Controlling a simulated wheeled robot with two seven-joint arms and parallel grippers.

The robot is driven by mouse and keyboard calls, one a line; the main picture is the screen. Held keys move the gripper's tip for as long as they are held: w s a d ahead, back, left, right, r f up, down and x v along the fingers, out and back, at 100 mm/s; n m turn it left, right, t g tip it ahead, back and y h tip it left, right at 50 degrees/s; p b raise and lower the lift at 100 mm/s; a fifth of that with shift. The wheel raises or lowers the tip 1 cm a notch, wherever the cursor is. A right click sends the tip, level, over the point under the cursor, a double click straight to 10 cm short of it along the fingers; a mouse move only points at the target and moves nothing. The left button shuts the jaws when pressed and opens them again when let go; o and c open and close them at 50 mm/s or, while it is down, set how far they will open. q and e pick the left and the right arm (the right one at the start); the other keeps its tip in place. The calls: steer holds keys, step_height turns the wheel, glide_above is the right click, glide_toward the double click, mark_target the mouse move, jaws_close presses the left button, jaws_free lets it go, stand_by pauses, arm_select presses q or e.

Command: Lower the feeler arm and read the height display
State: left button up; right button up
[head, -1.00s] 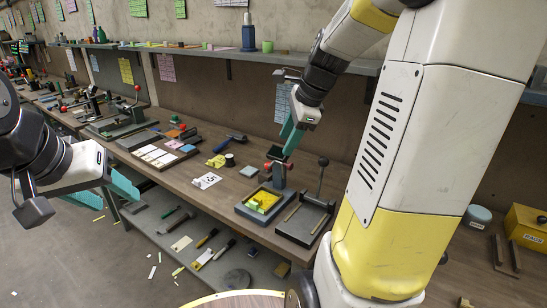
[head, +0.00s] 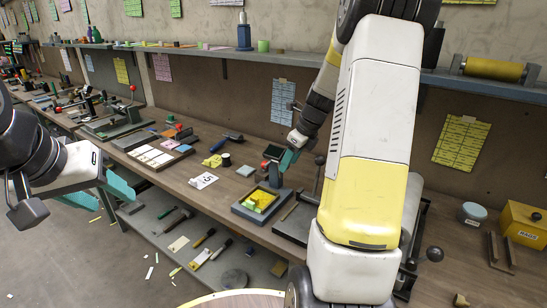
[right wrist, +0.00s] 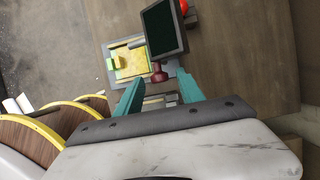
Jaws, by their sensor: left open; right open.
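The height display (head: 273,152) is a small dark screen on a gauge at the bench's back; in the right wrist view its dark green face (right wrist: 164,28) is tilted. A dark red part (right wrist: 159,73), perhaps the feeler arm's end, shows below the display beside a grey tray (right wrist: 113,78). The tray (head: 240,210) holds a yellow plate (head: 261,199) with a small green block. My right gripper (head: 283,167) is open around or just short of the dark red part; contact cannot be told. My left gripper (head: 112,195) is open and empty, left of the bench.
A black stand with a lever (head: 297,222) is right of the tray, partly behind my right arm. A white number card (head: 203,181) and a black roll (head: 226,159) lie to its left. A yellow box (head: 522,227) stands far right. A shelf (head: 230,54) runs above.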

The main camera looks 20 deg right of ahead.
steer(key=shift+f, duration=0.15)
jaws_close()
steer(key=shift+w, duration=0.1)
stand_by(1.3)
